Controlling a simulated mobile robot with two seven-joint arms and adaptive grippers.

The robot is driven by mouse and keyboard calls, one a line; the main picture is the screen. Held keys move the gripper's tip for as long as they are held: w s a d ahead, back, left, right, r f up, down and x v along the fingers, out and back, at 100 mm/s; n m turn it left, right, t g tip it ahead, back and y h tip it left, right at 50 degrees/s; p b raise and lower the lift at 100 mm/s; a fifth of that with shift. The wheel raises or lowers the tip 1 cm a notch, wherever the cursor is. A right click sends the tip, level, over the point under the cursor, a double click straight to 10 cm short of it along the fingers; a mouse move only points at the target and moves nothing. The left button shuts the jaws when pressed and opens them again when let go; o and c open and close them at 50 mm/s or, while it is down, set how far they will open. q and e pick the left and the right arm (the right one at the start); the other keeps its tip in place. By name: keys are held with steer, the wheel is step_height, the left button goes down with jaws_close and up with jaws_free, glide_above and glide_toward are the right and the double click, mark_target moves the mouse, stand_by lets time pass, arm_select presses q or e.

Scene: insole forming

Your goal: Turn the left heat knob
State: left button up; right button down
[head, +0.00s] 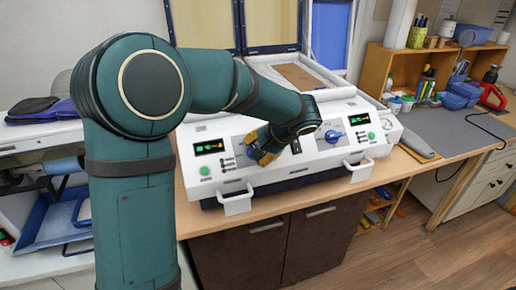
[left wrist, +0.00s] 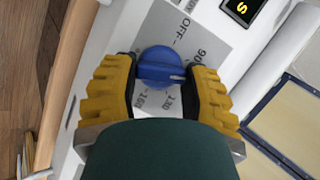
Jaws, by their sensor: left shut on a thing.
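The blue left heat knob (left wrist: 160,66) sits on a grey dial plate (left wrist: 190,30) with printed marks, among them OFF, in the left wrist view. My left gripper (left wrist: 162,75) has its yellow ribbed fingers on both sides of the knob, shut on it. In the head view my left gripper (head: 262,150) is at the left half of the white machine's front panel (head: 300,160), and it mostly hides the left knob there. The blue right knob (head: 333,136) is uncovered. My right gripper is in neither view.
Two displays (head: 209,147) and green buttons (head: 205,171) are on the panel. White handles (head: 236,201) stick out at the front. A grey-topped bench (head: 450,130) with a wooden shelf unit stands at the right. The floor (head: 400,245) at the lower right is clear.

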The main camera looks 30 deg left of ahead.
arm_select(q)
steer(key=shift+f+m+y, duration=0.1)
steer(key=shift+m+y, duration=0.5)
steer(key=shift+m, duration=1.3)
steer(key=shift+s+t, duration=0.1)
steer(key=shift+t, duration=0.2)
steer(key=o, duration=1.2)
steer(key=shift+d, duration=0.1)
steer(key=v, duration=1.2)
